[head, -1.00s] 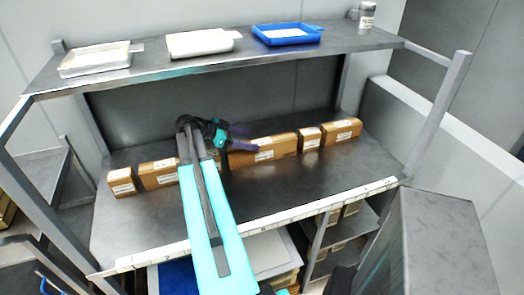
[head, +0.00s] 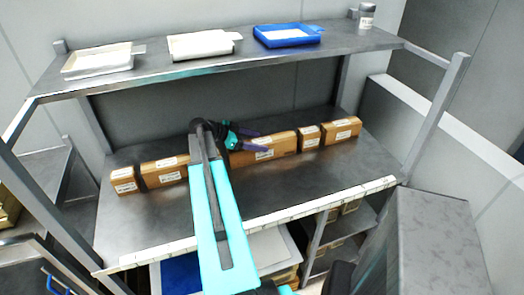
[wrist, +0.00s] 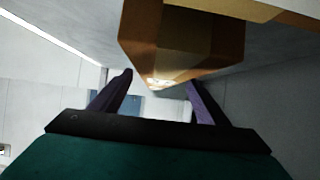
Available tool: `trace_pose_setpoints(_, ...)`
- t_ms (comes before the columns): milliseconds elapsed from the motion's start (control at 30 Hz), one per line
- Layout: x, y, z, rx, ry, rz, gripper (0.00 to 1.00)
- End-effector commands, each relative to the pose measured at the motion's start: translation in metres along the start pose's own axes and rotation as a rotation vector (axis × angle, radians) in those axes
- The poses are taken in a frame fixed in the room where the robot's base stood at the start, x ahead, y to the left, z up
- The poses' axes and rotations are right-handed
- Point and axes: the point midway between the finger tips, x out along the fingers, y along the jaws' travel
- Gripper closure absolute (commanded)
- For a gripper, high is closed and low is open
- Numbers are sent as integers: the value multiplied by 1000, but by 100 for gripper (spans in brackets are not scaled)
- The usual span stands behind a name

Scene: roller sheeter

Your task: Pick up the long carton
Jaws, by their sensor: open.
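The long carton (head: 284,145) is a brown box with a white label, lying on the worktable in the middle of a row of cartons. My gripper (head: 263,140) is over its left part in the head view, with purple fingers pointing right and covering some of it. In the wrist view my gripper (wrist: 157,79) is open, its fingers spread apart with nothing seen held. A brown carton (wrist: 185,38) shows in the upper middle there, its near corner between the fingertips in the picture. I cannot tell whether the fingers touch it.
Smaller cartons stand to the right (head: 308,138) (head: 341,130) and left (head: 165,172) (head: 124,181) of it. The upper shelf (head: 215,66) holds trays and a jar. The table front (head: 310,185) is clear. A grey block (head: 440,240) stands at lower right.

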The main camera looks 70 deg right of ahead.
Motion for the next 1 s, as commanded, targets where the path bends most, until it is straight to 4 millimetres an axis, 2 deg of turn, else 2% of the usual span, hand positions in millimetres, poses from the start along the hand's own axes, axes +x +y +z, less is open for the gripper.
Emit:
trace_pose_setpoints(67, 0, 0, 0, 0, 0, 0, 35)
trace_pose_setpoints(400, 0, 0, 0, 1, 0, 1, 92)
trace_pose_setpoints(467, 0, 0, 0, 1, 0, 1, 100)
trace_pose_setpoints(1000, -2, 0, -7, 2, 2, 1, 100)
